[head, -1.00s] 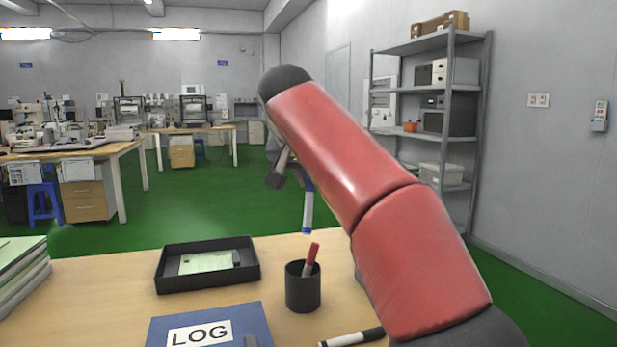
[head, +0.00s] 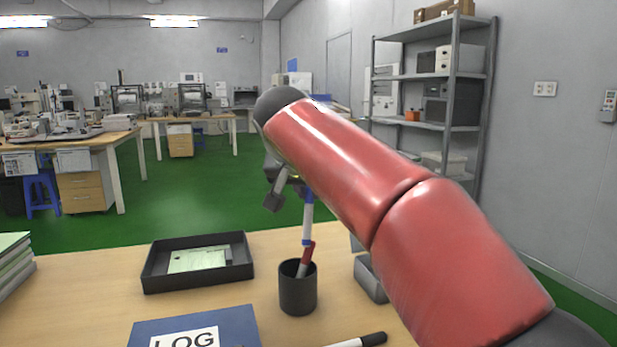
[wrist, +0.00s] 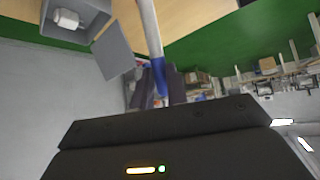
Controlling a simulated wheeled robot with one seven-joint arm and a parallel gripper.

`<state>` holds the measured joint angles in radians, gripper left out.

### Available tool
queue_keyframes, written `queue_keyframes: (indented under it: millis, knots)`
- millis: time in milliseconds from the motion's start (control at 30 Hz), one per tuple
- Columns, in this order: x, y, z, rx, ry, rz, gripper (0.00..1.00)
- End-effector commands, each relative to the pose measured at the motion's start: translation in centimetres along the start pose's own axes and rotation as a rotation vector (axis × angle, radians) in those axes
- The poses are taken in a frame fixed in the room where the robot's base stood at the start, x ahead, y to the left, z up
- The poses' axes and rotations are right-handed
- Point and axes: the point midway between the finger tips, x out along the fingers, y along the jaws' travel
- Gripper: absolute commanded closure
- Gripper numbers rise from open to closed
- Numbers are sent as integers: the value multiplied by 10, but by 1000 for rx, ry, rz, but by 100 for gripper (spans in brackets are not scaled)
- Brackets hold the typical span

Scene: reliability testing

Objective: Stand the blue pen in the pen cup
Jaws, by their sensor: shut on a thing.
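The blue pen (head: 308,218), white with blue ends, hangs nearly upright from my gripper above the black pen cup (head: 298,298). Its lower end shows just above the red marker (head: 306,258) leaning in the cup; I cannot tell whether they touch. In the head view my arm hides most of the gripper. In the wrist view my gripper (wrist: 159,88) is shut on the blue upper part of the pen, whose white body (wrist: 150,28) runs to the top edge. The cup is out of the wrist view.
A black tray (head: 200,282) with a green card stands left of the cup. A blue LOG binder (head: 235,325) lies in front. A black-capped white marker (head: 360,341) lies front right. A grey box (head: 369,280) sits right of the cup, partly behind my arm. Books (head: 15,265) are at far left.

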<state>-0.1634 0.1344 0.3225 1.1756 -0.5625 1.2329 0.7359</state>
Motion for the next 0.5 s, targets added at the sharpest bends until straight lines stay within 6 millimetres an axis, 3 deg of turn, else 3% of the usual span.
queue_keyframes:
  millis: [500]
  knots:
    - [19,0,42,0,1,-1,100]
